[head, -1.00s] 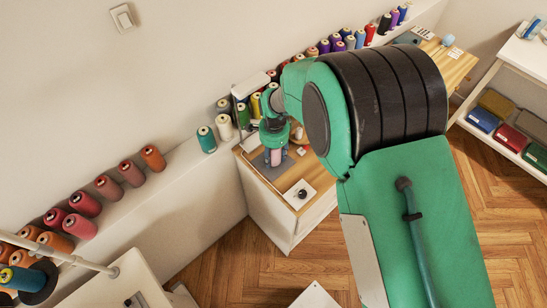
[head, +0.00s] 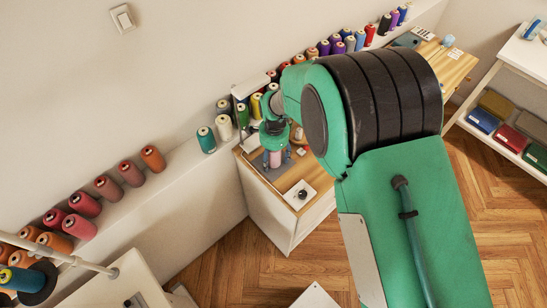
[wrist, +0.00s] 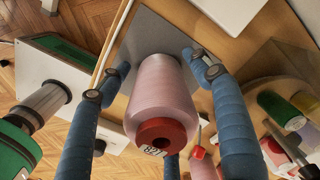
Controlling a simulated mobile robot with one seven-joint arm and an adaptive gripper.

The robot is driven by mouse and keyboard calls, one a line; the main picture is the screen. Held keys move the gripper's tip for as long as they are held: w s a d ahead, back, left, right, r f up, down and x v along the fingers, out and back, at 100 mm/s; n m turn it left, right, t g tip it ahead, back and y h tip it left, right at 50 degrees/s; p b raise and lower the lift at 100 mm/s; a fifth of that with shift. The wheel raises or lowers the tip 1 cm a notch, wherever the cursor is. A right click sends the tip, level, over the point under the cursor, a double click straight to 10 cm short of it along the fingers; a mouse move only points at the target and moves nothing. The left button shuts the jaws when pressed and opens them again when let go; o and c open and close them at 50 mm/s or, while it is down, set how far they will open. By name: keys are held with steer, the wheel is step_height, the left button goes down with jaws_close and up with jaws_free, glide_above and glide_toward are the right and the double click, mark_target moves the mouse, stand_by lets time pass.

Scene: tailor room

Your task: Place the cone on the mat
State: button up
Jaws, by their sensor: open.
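The pale pink thread cone (wrist: 162,88) stands on the grey mat (wrist: 150,32) in the wrist view, its red-cored end toward the camera. In the head view the cone (head: 275,159) shows small below my wrist, over the grey mat (head: 262,166) on the wooden tabletop. My gripper (wrist: 159,66) is open around the cone, with blue fingers spread on both sides. Gaps show between the visible fingertips and the cone. The cone's far end meets the mat, but its exact contact is partly hidden by its own body.
A white square piece with a dark round part (head: 300,194) lies near the table's front. Thread cones line the wall ledge (head: 185,165). In the wrist view, a round holder with spools (wrist: 285,110) stands at right and a white machine (wrist: 65,85) at left.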

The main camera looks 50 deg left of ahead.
step_height(320, 180, up, 12)
steer(key=p, duration=0.2)
steer(key=shift+r, duration=0.15)
stand_by(0.4)
steer(key=shift+d, duration=0.1)
stand_by(0.4)
stand_by(0.4)
